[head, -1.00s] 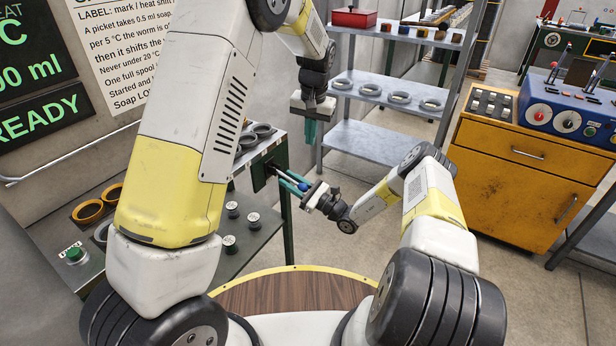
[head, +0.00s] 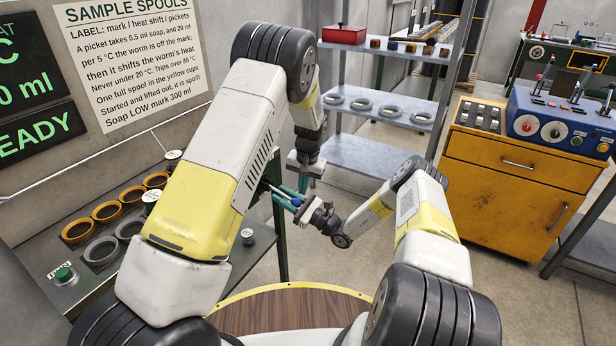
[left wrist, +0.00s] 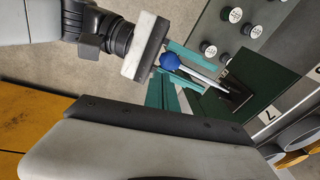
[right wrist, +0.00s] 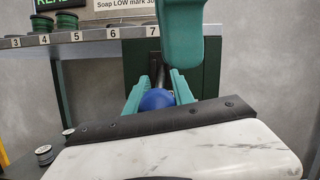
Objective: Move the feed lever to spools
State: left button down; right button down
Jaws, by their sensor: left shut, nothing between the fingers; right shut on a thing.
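The feed lever is a pale rod with a blue ball knob (head: 296,201), standing out of a dark green slotted box at the bench end. The knob also shows in the left wrist view (left wrist: 170,62) and the right wrist view (right wrist: 157,99). My right gripper (head: 286,193) is shut on the lever, its teal fingers on either side of the knob. My left gripper (head: 303,185) is shut and empty, pointing down close beside the right fingers. Its teal fingers also show in front of the lever in the right wrist view (right wrist: 182,40). Whether the grippers touch is unclear.
The bench on the left holds yellow-rimmed cups (head: 107,211), grey rings (head: 100,250), several small spools (head: 248,237) and a green button (head: 63,273). A grey shelf rack (head: 375,160) stands behind the grippers. An orange cabinet (head: 500,165) with a blue control box stands right.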

aim_at(299, 201)
pick_arm(q)
jog(key=shift+s+a+f, duration=0.15)
jog(key=shift+a+f, duration=0.25)
jog(key=shift+f, duration=0.3)
pick_arm(e)
jog(key=shift+r, duration=0.1)
pick_arm(q)
jog(key=shift+s+a+f, duration=0.15)
jog(key=shift+a+f, duration=0.15)
jog(key=shift+f, duration=0.5)
pick_arm(e)
jog(key=shift+r, duration=0.1)
jog(key=c, duration=1.3)
grip_release()
pick_arm(q)
jog(key=shift+s, duration=0.1)
pick_arm(e)
jog(key=shift+o, duration=0.8)
jog(key=shift+w, duration=0.1)
pick_arm(q)
jog(key=shift+f, duration=0.1)
pick_arm(e)
jog(key=shift+d, duration=0.1)
